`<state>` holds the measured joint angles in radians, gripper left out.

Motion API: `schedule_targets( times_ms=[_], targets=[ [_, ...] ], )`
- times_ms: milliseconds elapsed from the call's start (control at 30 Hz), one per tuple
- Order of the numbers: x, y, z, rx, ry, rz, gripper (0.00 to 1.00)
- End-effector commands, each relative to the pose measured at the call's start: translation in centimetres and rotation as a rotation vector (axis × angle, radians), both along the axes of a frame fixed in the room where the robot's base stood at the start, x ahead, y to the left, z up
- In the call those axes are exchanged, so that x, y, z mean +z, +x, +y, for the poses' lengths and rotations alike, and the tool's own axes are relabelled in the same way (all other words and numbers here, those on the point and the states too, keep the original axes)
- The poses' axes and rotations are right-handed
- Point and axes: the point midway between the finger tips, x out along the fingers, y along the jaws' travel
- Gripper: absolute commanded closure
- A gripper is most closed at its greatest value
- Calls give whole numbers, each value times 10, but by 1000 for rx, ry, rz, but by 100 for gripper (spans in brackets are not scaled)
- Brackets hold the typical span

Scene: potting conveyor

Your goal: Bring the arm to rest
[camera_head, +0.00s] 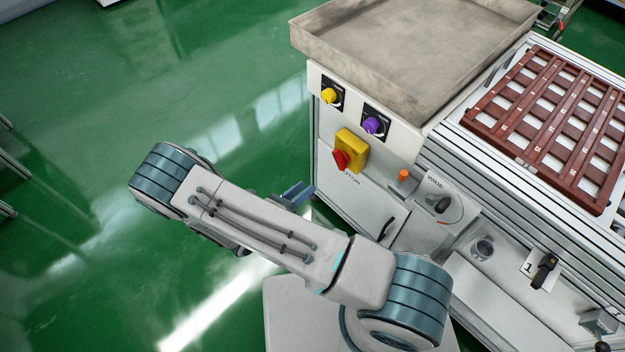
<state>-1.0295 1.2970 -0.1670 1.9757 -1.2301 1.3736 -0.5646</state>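My arm (280,236) is bent low over my base in the middle of the picture, left of the conveyor machine. Its far joint is at the left over the green floor and its near joint at the lower right. Behind the arm link a small bluish part (297,192) shows, which may belong to my gripper; the rest there is hidden by the link. I cannot make out fingertips, whether they are open or shut, or whether anything is held.
The machine's white front panel (340,210) stands close right of my arm, with a yellow knob (328,96), a purple knob (372,125) and a red-and-yellow switch (349,150). Above are a grey metal tray (400,50) and a brown grid tray (545,125). Green floor (90,90) at left is clear.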

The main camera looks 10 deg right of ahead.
Motion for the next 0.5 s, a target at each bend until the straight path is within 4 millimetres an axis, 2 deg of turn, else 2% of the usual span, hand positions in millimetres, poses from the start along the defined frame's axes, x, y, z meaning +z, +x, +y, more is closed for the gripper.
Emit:
schedule_targets(
  times_ms=[500],
  targets=[
    [0, -4, 5, 0, 0, 0, 62]
  ],
)
